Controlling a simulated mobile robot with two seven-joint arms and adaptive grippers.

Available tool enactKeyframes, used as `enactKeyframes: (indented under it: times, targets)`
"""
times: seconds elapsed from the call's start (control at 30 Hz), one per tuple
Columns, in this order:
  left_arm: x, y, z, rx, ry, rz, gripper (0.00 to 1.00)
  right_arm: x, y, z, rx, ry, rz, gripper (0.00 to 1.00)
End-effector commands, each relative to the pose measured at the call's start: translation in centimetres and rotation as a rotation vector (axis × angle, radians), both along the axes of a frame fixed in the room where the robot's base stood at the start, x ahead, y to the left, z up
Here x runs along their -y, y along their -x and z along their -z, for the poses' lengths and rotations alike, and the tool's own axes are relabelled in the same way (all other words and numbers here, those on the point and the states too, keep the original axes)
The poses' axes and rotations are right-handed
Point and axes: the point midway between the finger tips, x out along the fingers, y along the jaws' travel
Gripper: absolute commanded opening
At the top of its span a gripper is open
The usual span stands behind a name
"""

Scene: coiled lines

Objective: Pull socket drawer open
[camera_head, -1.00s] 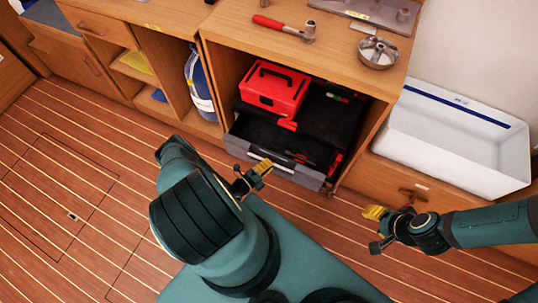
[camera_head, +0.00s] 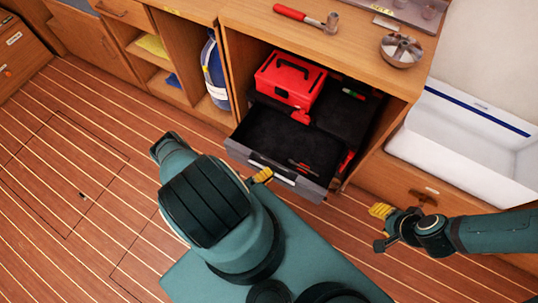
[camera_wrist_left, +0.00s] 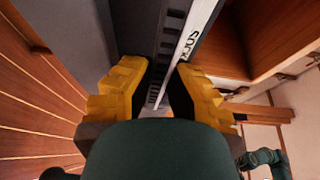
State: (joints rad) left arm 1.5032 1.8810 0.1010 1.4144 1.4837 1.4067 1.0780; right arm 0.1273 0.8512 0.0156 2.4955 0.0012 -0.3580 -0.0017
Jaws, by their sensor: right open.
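The socket drawer (camera_head: 312,189) has a grey front and a black inside, and stands pulled out below the red toolbox in the wooden cabinet. A pale strip runs along its front; part of a label shows on it in the left wrist view (camera_wrist_left: 190,42). My left gripper (camera_head: 262,176) is at the left part of the drawer front, mostly hidden by my own arm. In the left wrist view its yellow fingers (camera_wrist_left: 160,82) stand on both sides of the dark handle part, seemingly closed on it. My right gripper (camera_head: 382,211) is open and empty, right of the drawer.
A red toolbox (camera_head: 290,82) sits on a black surface above the drawer. A hammer (camera_head: 306,17) and a metal bowl (camera_head: 401,50) are on the cabinet top. A white basin (camera_head: 465,140) stands at the right. The striped wooden floor (camera_head: 60,190) is clear at the left.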

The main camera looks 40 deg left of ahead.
Motion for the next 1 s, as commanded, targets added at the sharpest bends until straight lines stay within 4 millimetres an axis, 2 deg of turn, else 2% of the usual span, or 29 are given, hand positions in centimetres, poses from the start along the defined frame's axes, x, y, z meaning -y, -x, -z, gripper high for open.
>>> enactKeyframes:
  times: [0.03,0.33,0.47,0.57,0.8,1.0]
  targets:
    - [0.4,0.0,0.0,0.001,0.006,0.007,0.31,0.0,0.0,0.0,0.000,0.000,0.000,0.47]
    - [0.2,0.0,0.0,0.001,0.002,0.003,0.32,0.0,0.0,0.0,0.000,0.000,0.000,0.47]
    - [0.0,0.7,0.0,-0.001,0.001,0.001,0.32,0.0,0.0,0.0,0.000,0.000,0.000,0.47]
    - [-0.3,2.0,0.1,-0.002,0.001,0.000,0.32,0.0,0.0,0.0,0.000,0.000,0.000,0.47]
    - [-1.0,6.9,0.1,-0.003,0.001,0.000,0.32,0.0,0.0,0.0,0.000,0.000,0.000,0.47]
    - [-1.4,10.1,0.0,0.000,0.003,0.002,0.32,0.0,0.0,0.0,0.000,0.000,0.000,0.47]
